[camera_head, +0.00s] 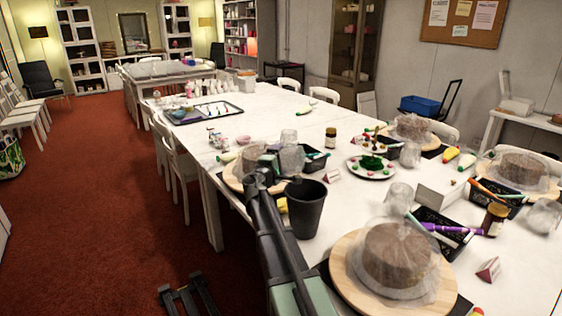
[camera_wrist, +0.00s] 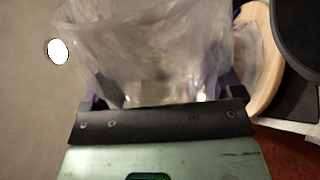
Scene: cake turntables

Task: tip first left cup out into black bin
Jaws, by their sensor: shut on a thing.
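My gripper (camera_head: 274,162) is above the near left part of the white table, shut on a clear plastic cup (camera_head: 292,160). In the wrist view the cup (camera_wrist: 145,50) fills the space between the fingers of my gripper (camera_wrist: 163,92); its upper part runs out of the picture. I cannot tell whether anything is in it. The black bin (camera_head: 305,210) stands open at the table's near edge, just right of my arm and nearer than the cup. Part of a dark round rim, likely the bin (camera_wrist: 302,35), shows at the upper right of the wrist view.
Another clear cup (camera_head: 289,137) stands behind the held one. A round wooden turntable (camera_head: 233,180) lies beside my gripper, and a wrapped cake (camera_head: 398,252) stands front right. A black tray (camera_head: 316,160) and a candy plate (camera_head: 371,178) are close by. Red carpet lies left.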

